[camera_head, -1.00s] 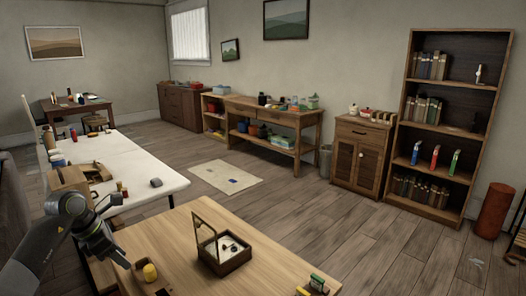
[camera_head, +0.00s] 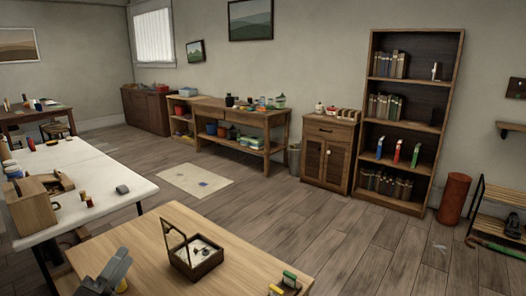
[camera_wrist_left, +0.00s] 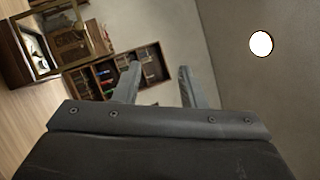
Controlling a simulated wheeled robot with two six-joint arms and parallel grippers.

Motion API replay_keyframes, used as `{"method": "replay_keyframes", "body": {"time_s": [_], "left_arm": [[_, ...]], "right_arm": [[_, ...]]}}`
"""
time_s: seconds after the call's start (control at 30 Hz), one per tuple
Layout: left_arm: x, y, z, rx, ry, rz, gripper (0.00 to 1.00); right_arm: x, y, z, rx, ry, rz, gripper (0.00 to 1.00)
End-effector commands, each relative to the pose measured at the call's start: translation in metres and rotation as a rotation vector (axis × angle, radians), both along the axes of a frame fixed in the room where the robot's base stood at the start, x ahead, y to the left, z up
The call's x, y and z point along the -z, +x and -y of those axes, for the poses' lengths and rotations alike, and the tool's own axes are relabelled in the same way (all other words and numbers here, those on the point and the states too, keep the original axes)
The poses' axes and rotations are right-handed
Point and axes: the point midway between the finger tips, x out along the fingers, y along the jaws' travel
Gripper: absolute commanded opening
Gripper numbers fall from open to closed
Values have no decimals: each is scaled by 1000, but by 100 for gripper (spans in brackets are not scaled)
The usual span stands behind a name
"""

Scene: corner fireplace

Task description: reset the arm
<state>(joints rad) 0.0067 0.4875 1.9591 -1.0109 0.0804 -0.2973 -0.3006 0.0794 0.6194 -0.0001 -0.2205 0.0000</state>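My left gripper shows in the left wrist view (camera_wrist_left: 158,84), with its two grey fingers spread apart and nothing between them. In the head view part of my left arm (camera_head: 107,274) shows at the bottom left, over the near wooden table (camera_head: 150,240). My right gripper is in neither view.
A wooden box with a raised clear lid (camera_head: 196,262) stands on the near table, right of my arm. A white table (camera_head: 110,180) is at the left.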

Motion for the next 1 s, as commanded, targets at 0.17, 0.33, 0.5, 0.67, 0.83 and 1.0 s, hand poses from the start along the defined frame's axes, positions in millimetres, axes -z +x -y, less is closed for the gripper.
{"method": "replay_keyframes", "body": {"time_s": [0.17, 0.33, 0.5, 0.67, 0.83, 1.0], "left_arm": [[33, -32, -41, -211, -420, -142, 37], [86, -75, -69, -423, -789, -324, 37], [149, -136, -73, -644, -1122, -551, 37], [197, -199, -56, -836, -1364, -776, 37], [224, -255, -29, -987, -1523, -975, 37], [237, -302, -2, -1109, -1624, -1149, 37]], "right_arm": [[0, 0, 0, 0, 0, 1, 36], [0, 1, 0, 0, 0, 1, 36], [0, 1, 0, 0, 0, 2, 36], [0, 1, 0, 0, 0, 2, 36], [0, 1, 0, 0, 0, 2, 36], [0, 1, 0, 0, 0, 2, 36]]}}
